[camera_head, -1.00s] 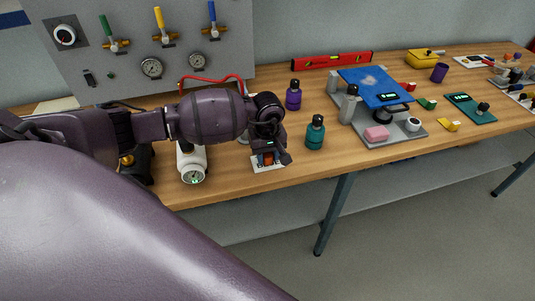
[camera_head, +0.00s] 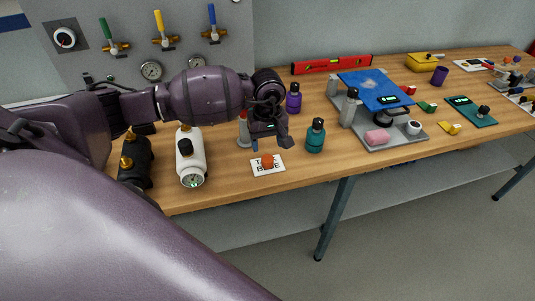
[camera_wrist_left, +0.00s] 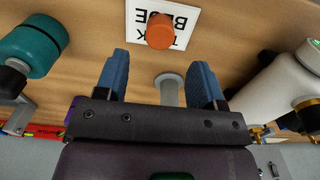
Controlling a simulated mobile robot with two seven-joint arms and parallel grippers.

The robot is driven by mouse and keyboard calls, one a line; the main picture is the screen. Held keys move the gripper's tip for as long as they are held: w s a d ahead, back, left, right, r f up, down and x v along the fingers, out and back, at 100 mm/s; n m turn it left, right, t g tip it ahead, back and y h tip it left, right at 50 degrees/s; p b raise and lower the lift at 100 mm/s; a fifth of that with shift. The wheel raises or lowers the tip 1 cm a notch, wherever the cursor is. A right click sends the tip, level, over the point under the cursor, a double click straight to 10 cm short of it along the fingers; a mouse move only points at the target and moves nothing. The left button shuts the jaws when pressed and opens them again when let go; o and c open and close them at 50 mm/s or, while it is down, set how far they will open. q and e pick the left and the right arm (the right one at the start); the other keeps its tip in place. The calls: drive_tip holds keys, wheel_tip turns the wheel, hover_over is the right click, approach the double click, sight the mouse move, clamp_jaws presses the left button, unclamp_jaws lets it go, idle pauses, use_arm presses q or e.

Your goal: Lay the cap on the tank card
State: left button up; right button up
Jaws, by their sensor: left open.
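The orange cap (camera_head: 267,160) sits on the white lettered tank card (camera_head: 277,170), near the front edge of the bench. In the left wrist view the cap (camera_wrist_left: 160,31) covers part of the print on the card (camera_wrist_left: 187,18). My left gripper (camera_head: 269,143) is raised above and behind the card. Its two blue fingers (camera_wrist_left: 160,68) are spread apart with nothing between them, and they are clear of the cap. My right gripper does not show.
A white gauge cylinder (camera_head: 191,157) and a black one (camera_head: 135,162) stand left of the card. A teal bottle (camera_head: 315,136) stands to its right, a purple bottle (camera_head: 293,98) farther back. A grey post (camera_wrist_left: 168,90) stands behind the card. A blue-topped rig (camera_head: 376,88) is farther right.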

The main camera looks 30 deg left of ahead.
sight(268, 158)
use_arm(q)
drive_tip(key=shift+r+b, duration=0.3)
drive_tip(key=shift+r, duration=2.5)
